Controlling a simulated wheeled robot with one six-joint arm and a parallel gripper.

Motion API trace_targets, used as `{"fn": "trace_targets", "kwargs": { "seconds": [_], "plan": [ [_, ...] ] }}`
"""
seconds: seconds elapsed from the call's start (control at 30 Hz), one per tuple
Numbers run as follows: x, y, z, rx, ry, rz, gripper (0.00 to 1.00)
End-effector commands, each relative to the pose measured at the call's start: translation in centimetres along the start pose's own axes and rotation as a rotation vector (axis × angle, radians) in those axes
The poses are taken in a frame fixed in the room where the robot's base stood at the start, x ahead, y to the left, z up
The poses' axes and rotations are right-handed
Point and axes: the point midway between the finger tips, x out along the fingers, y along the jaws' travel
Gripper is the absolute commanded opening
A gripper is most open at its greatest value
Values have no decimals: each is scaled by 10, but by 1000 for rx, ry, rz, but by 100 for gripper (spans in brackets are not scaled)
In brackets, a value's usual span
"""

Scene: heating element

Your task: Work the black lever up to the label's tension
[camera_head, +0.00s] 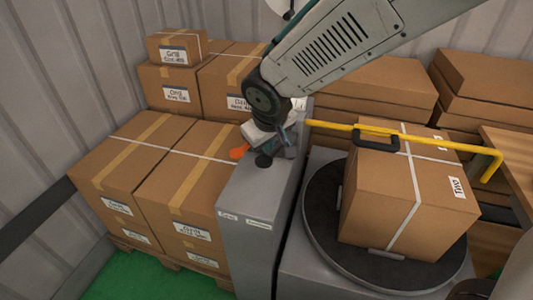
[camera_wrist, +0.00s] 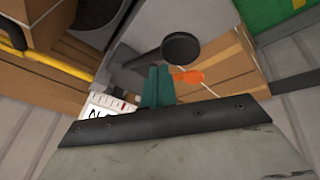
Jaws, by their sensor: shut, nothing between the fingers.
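The black lever, with a round black knob (camera_head: 263,160), is at the top of the grey cabinet (camera_head: 243,195); its knob is large in the wrist view (camera_wrist: 181,48). An orange knob (camera_head: 238,153) is beside it, and also shows in the wrist view (camera_wrist: 188,76). My gripper (camera_head: 288,148) is over the cabinet top, close to both knobs. In the wrist view its teal fingers (camera_wrist: 158,82) are together and empty, apart from the black knob. A white scale with red marks (camera_wrist: 108,104) is partly hidden by my gripper. A label (camera_head: 457,187) on the strapped carton (camera_head: 395,200) seems to read "Two".
The carton stands on a dark round turntable (camera_head: 320,220). A yellow bar (camera_head: 335,126) with a black handle crosses above it. Stacked cartons (camera_head: 140,170) crowd the cabinet's left side, and more boxes (camera_head: 385,85) stand behind. Green floor shows at the lower left.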

Motion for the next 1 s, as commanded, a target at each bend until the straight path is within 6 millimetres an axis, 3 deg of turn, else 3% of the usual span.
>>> {"fn": "trace_targets", "kwargs": {
  "seconds": [1.0],
  "plan": [
    [9, -7, 7, -1, -3, 0, 0]
  ]
}}
